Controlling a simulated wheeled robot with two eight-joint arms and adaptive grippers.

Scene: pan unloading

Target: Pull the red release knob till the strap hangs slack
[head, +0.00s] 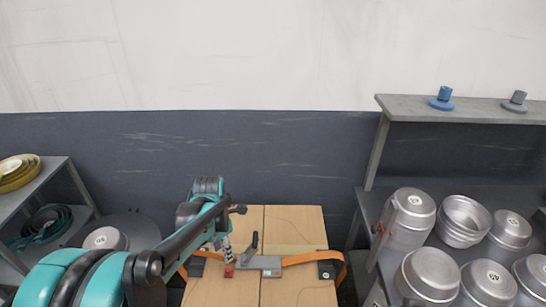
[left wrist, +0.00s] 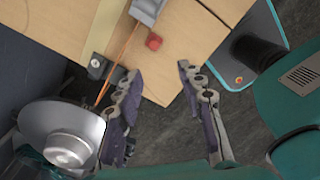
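A cardboard box (head: 305,290) stands in the lower middle of the head view, with an orange strap (head: 300,259) across its top. The strap meets a grey buckle with an upright dark lever (head: 254,245). The small red knob (head: 228,271) is at the buckle's left end; it also shows as a red block in the left wrist view (left wrist: 153,42). My left gripper (head: 223,248) is above the box near the knob. In the left wrist view its fingers (left wrist: 159,72) are apart with nothing between them, and the knob lies beyond the tips. My right gripper is not in view.
A shelf (head: 440,190) at the right holds several metal pans, with a blue knobbed piece (head: 442,98) on its upper board. A rack (head: 30,190) with coiled items stands at the left. A round metal pan (left wrist: 60,130) shows beside the left finger.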

